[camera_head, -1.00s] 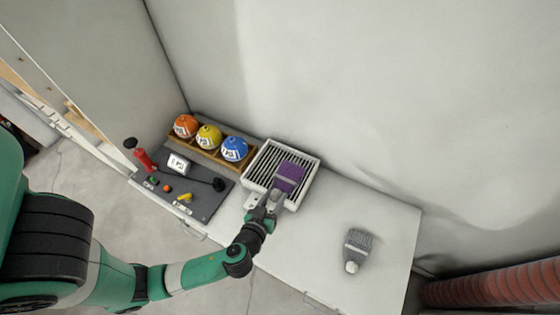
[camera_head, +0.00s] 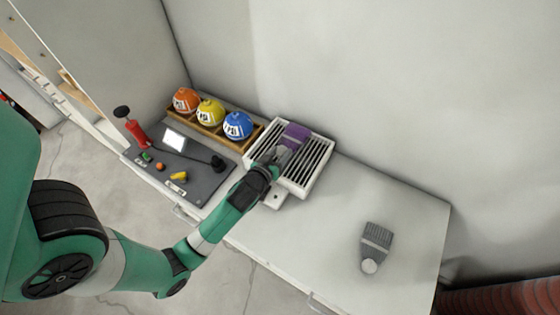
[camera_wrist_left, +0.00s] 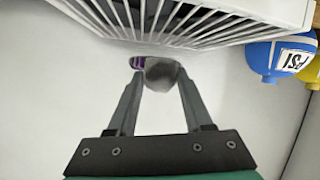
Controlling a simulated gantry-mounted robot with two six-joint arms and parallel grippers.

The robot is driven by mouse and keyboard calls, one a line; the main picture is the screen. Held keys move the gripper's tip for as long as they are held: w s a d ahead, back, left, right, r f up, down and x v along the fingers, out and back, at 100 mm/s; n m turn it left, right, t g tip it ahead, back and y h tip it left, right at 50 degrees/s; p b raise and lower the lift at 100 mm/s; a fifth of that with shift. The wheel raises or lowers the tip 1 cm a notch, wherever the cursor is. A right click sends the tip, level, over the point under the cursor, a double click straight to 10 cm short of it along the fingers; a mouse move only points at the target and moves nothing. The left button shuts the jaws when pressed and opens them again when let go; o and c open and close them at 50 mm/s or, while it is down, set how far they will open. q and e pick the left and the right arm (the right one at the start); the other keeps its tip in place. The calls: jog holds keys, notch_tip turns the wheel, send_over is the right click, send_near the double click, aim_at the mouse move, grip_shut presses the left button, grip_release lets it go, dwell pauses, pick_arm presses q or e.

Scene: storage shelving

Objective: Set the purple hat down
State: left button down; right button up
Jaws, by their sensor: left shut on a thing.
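The purple hat (camera_head: 296,135) is a knit cap with a grey pompom. In the head view it appears over the left and back part of a white slatted unit (camera_head: 318,170). My left gripper (camera_head: 280,155) is shut on the hat at its pompom end. In the left wrist view the grey pompom (camera_wrist_left: 163,76) sits between the fingertips, with a bit of purple beside it. The rest of the hat is hidden there, and I cannot tell whether it touches the slats (camera_wrist_left: 150,22). My right gripper is not in view.
A grey hat (camera_head: 376,243) with a pale pompom lies on the white cabinet top (camera_head: 325,235). Orange (camera_head: 186,99), yellow (camera_head: 210,112) and blue (camera_head: 237,125) balls stand in a wooden rack. A dark board (camera_head: 190,178) with a red pump (camera_head: 135,130) lies at left.

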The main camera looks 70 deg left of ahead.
pick_arm(q)
jog(key=shift+a+f, duration=0.2)
jog(key=shift+f, duration=0.15)
jog(key=shift+w+f+b, duration=0.1)
jog(key=shift+f+b, duration=0.4)
jog(key=shift+f, duration=1.05)
jog(key=shift+f, duration=0.1)
jog(key=shift+c, duration=1.5)
grip_release()
